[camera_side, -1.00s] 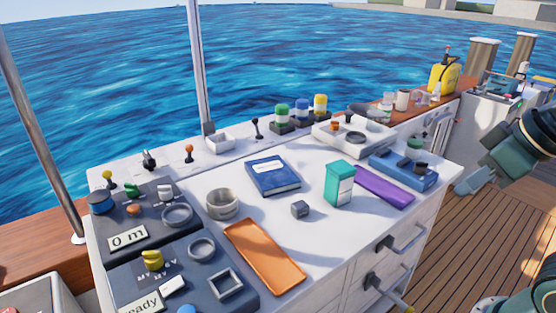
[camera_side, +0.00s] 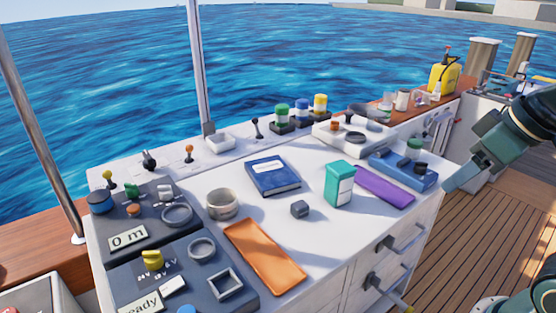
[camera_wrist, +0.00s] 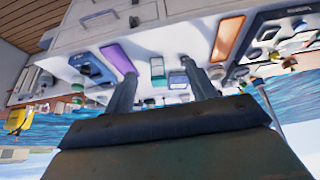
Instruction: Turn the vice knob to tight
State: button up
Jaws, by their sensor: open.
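Several knobs show, and I cannot tell for certain which is the vice knob. A blue device (camera_side: 400,172) at the right end of the white worktop carries a green knob (camera_side: 414,149) and a dark knob (camera_side: 421,168). A yellow knob (camera_side: 152,259) with markings beside it sits on the front-left dark panel. My gripper (camera_side: 462,178) is to the right of the blue device, apart from it and past the worktop's edge. In the wrist view my gripper (camera_wrist: 162,82) has its two fingers spread with nothing held. The blue device also shows there (camera_wrist: 92,68), left of the fingers.
On the worktop lie a purple slab (camera_side: 384,187), a teal box (camera_side: 340,184), a grey cube (camera_side: 300,209), a blue book (camera_side: 273,177), an orange tray (camera_side: 263,257) and a round cup (camera_side: 222,204). Drawer handles (camera_side: 401,243) stick out in front. The deck at right is clear.

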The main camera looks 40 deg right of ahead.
jog(key=w+d+r+g, duration=0.1)
jog(key=w+d+r, duration=0.2)
jog(key=w+d, duration=0.3)
jog(key=g, duration=0.4)
send_over(421, 167)
notch_tip(421, 167, down, 9)
jog(key=shift+w+d+f, duration=0.2)
jog(key=shift+d, duration=0.25)
notch_tip(421, 167, down, 14)
jog(key=shift+r, duration=0.1)
jog(key=shift+c, duration=0.5)
